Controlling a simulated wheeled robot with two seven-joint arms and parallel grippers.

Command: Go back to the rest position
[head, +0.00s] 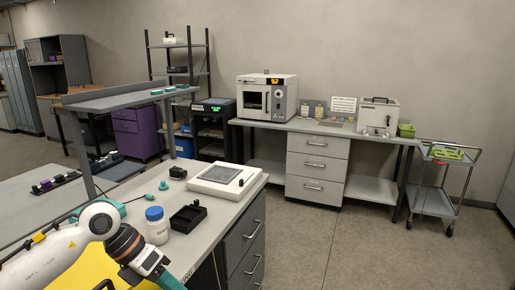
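A white arm of mine (50,255) comes in from the lower left. Its rounded joint (99,219) and a dark and orange link (128,243) show, and the arm runs down out of the bottom edge. No gripper fingers show, so I cannot see whether the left gripper holds anything. My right arm and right gripper are out of the picture.
Close to my arm, the bench (215,225) bears a blue-lidded jar (157,226), a black tray (188,217) and a white flat device (223,181). A wall bench (275,126) holds a white oven (267,97). A trolley (435,201) stands right. Floor (350,255) is clear.

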